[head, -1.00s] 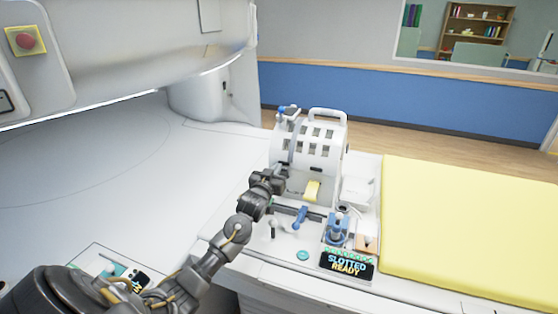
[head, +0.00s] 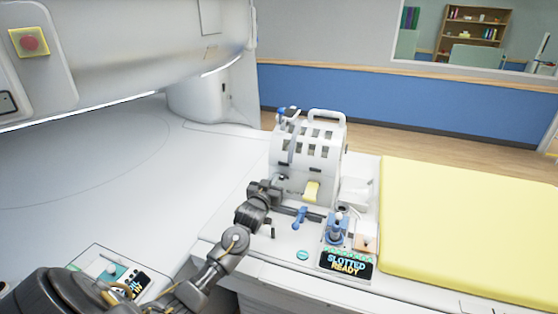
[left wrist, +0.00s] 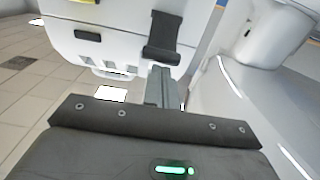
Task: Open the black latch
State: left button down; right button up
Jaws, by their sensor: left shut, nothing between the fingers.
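The white slotted housing (head: 318,150) with a carry handle stands on the bench in the head view. A black latch, a dark strap-like tab (left wrist: 163,38), hangs on the housing's wall in the left wrist view; in the head view it is small and partly hard to make out. My left gripper (head: 274,186) is at the housing's lower left front corner. In the left wrist view its closed grey fingers (left wrist: 161,88) point at the tab's lower end, with nothing between them; whether they touch it I cannot tell. My right gripper is not in view.
A blue lever (head: 299,217), a blue fixture (head: 338,228) and a "SLOTTED READY" display (head: 346,264) stand close by. A yellow pad (head: 470,220) lies to the right. The white scanner surface (head: 90,190) at left is mostly clear.

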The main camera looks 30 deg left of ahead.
pick_arm(q)
jog(key=shift+f, duration=0.3)
notch_tip(320, 180, up, 4)
jog(key=p, duration=0.5)
jog(key=s+d+f+b, duration=0.2)
jog(key=s+f+b, duration=0.2)
jog(key=s, duration=0.5)
jog(key=shift+d+b, duration=0.2)
jog(key=shift+b, duration=0.25)
jog(key=shift+s+f, duration=0.1)
jog(key=shift+f, duration=0.05)
